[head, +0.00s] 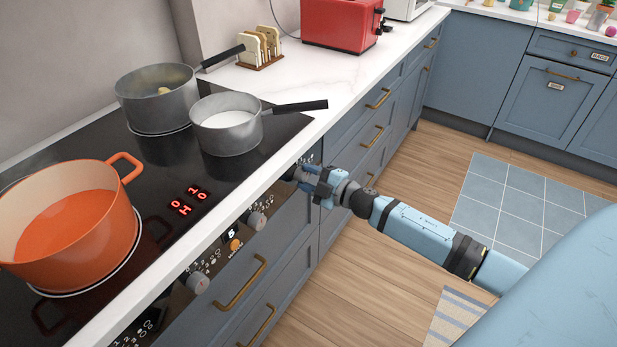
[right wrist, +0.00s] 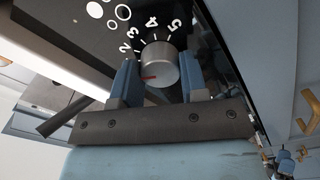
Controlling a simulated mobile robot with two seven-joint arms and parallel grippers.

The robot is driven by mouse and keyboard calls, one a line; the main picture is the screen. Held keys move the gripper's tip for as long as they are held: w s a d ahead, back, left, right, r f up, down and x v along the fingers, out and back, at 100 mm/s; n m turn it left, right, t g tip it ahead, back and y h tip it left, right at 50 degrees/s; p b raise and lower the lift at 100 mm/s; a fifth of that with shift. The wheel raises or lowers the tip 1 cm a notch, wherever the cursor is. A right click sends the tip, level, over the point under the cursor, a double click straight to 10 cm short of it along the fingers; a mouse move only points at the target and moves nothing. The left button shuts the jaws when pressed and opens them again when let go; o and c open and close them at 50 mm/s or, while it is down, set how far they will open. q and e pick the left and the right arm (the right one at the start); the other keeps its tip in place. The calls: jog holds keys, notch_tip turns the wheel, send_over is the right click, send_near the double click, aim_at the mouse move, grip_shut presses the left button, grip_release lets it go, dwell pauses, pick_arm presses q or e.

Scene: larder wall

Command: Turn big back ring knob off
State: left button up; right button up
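My right gripper (head: 299,176) is at the far end of the cooker's front panel in the head view, and it covers the knob there. In the right wrist view that round grey knob (right wrist: 161,62) sits between the two fingers of the gripper (right wrist: 161,84), with both fingers flush against its sides. The knob's red mark points left, below the printed 2; the numbers 2 to 5 run around its upper side. Any lower marks are hidden by the left finger. My left gripper is not in view.
Other knobs (head: 257,221) and an orange-lit control (head: 235,245) line the panel. The black hob (head: 160,185) above holds an orange pot (head: 70,225), a large grey pan (head: 158,105) and a saucepan of white liquid (head: 228,135). Red digits glow on it.

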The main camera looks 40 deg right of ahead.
jog(key=shift+n, duration=3)
jog(key=o, duration=0.9)
jog(key=v, duration=1.4)
jog(key=shift+w, duration=0.1)
